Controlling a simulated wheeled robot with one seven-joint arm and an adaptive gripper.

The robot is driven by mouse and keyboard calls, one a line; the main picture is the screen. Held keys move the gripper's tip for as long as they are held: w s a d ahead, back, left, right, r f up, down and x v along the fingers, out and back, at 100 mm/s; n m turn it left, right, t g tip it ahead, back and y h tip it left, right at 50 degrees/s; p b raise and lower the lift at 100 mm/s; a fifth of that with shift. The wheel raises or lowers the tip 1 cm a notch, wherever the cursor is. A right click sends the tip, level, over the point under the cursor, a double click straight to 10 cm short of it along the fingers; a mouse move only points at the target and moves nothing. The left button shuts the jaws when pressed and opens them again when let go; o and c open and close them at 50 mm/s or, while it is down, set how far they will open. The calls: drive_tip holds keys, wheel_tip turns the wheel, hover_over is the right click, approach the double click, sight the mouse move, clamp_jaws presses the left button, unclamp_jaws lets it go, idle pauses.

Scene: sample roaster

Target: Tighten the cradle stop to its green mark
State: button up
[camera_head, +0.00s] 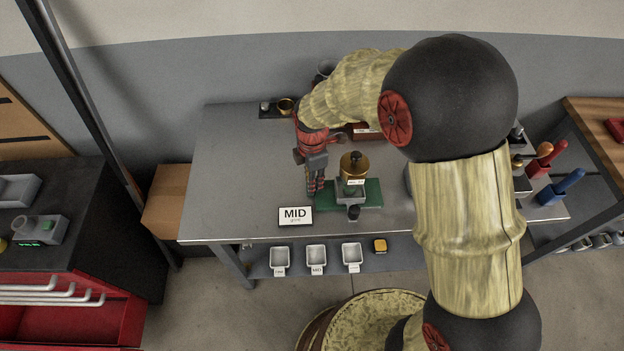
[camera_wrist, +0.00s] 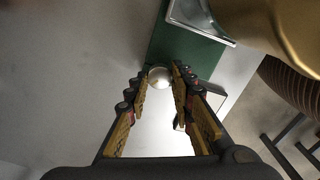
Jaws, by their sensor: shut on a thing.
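The cradle is a grey metal holder on a green base plate (camera_head: 372,196) on the steel table; the base also shows in the wrist view (camera_wrist: 190,50). It carries a brass-topped grinder-like canister (camera_head: 354,163). My gripper (camera_head: 316,186) points down at the left end of the base. In the wrist view its fingers (camera_wrist: 160,80) are closed around a small silvery round knob (camera_wrist: 159,75), apparently the cradle stop, at the edge of the green base. The knob's green mark cannot be made out. The fingers hide the knob in the head view.
A "MID" card (camera_head: 296,215) stands just left of the base, and a small black knob (camera_head: 353,212) is at its front. White bins (camera_head: 316,257) and a yellow item (camera_head: 379,246) are on the lower shelf.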

clamp_jaws()
